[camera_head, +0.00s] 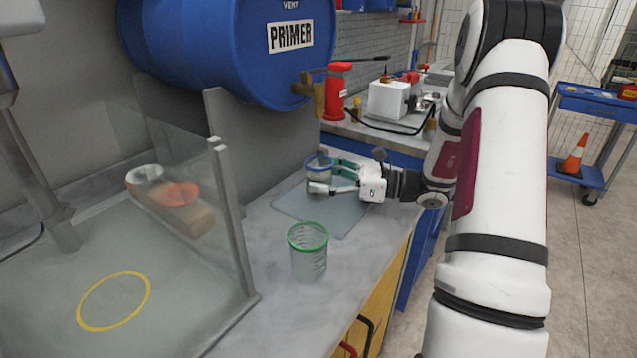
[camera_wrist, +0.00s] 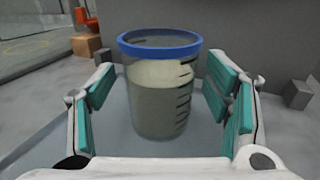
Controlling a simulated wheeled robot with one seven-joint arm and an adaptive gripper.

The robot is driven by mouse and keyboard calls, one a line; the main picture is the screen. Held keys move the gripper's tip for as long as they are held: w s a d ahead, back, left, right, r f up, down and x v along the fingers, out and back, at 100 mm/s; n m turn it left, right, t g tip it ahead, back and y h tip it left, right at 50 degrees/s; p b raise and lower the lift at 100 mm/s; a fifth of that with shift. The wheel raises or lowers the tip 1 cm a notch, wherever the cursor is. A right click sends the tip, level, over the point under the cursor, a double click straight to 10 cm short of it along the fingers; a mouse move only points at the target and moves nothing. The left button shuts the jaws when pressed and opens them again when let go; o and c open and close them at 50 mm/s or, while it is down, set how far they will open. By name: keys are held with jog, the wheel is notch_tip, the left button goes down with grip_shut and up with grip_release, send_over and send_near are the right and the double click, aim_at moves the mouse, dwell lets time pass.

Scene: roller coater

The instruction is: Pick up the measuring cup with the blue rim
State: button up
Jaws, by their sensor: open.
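The measuring cup with the blue rim (camera_wrist: 158,95) stands upright in the wrist view, with dark scale marks and a greyish content showing through its clear wall. In the head view the blue-rimmed cup (camera_head: 319,164) stands on a grey mat, partly hidden by my gripper. My gripper (camera_head: 333,178) is open, with its fingers level and pointing left at the cup. In the wrist view its teal finger pads (camera_wrist: 167,88) lie to the left and right of the cup, with a visible gap on each side. The cup rests on the mat.
A green-rimmed measuring cup (camera_head: 308,254) stands nearer on the bench. A blue primer drum (camera_head: 215,50) with a tap hangs over the back. A clear panel with a grey post (camera_head: 232,215) stands left. The grey mat (camera_head: 345,222) has bare room in front.

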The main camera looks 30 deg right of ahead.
jog(key=shift+w+a, duration=0.4)
jog(key=shift+c, duration=0.6)
jog(key=c, duration=1.3)
jog(key=shift+c, duration=0.6)
jog(key=shift+r, duration=0.1)
